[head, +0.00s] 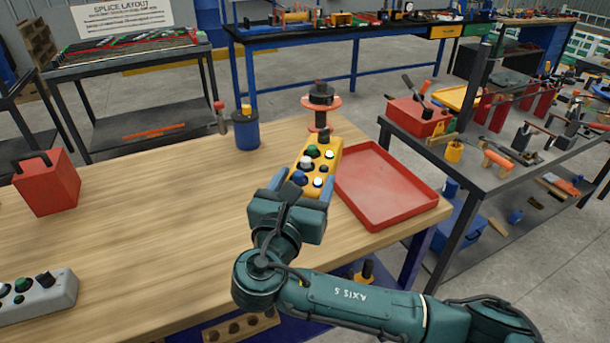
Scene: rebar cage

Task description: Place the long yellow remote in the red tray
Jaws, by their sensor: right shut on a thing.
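The long yellow remote (325,156) has several coloured buttons and shows in the middle of the head view. My right gripper (303,183) is shut on its near end. The remote points away from me, just left of the red tray (422,205). I cannot tell for sure whether it touches the wooden table or hangs a little above it. The red tray is shallow, empty and lies on the table's right end. My left gripper is not in view.
A grey remote (40,296) and a red box (47,182) are on the left of the table (140,240). A blue pot (246,132) and a spool-like stand (321,98) are at the far edge. The table's middle is clear. A tool-covered bench (480,165) stands right.

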